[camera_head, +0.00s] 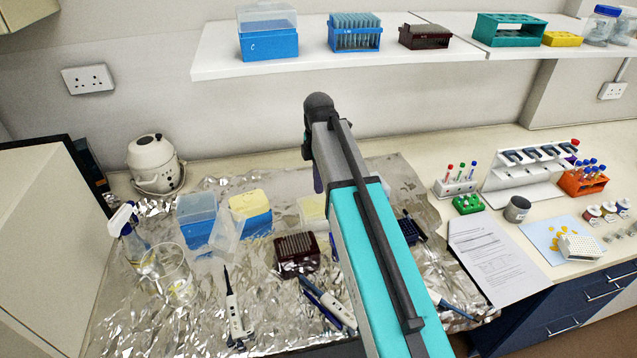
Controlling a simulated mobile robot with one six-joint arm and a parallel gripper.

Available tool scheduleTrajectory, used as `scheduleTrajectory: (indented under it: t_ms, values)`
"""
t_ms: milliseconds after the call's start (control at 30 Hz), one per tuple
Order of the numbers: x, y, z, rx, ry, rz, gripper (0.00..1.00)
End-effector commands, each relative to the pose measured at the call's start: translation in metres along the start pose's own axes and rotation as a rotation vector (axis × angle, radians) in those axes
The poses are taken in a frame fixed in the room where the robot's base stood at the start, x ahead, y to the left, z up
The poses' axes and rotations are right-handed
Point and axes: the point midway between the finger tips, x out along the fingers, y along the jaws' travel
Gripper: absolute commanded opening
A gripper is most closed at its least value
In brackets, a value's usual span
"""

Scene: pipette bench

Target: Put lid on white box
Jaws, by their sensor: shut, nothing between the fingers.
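I cannot tell for sure which thing is the white box. A small white box with a grid of holes (580,247) lies at the right, on a pale blue mat. A pale box (311,207) on the foil is partly hidden behind my arm. A clear, lid-like cover (226,238) leans tilted beside a blue box (197,220) on the foil. My arm rises through the middle of the head view, and my gripper is hidden behind it or out of frame.
A blue box with a yellow top (250,212), a dark red rack (297,252), pipettes (234,308) and glass beakers (174,272) crowd the foil-covered bench (200,335). Tube racks (583,181) and a paper sheet (492,260) lie right. A shelf (385,65) runs above.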

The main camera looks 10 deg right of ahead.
Motion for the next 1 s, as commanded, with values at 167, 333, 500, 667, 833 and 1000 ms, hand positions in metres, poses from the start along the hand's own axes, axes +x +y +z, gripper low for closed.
scheduleTrajectory:
  t_ms: [167, 333, 500, 667, 833, 1000]
  values:
    - [0.015, 0.0, 0.0, -0.001, 0.0, 0.0, 0.0]
    - [0.026, 0.0, -0.001, -0.001, 0.0, 0.0, 0.0]
    - [0.03, 0.0, -0.001, -0.001, 0.0, 0.0, 0.0]
    - [0.03, 0.0, -0.001, -0.002, 0.0, 0.0, 0.0]
    - [0.03, 0.0, -0.002, -0.002, 0.0, 0.0, 0.0]
    - [0.031, 0.0, -0.002, -0.002, 0.0, 0.0, 0.0]
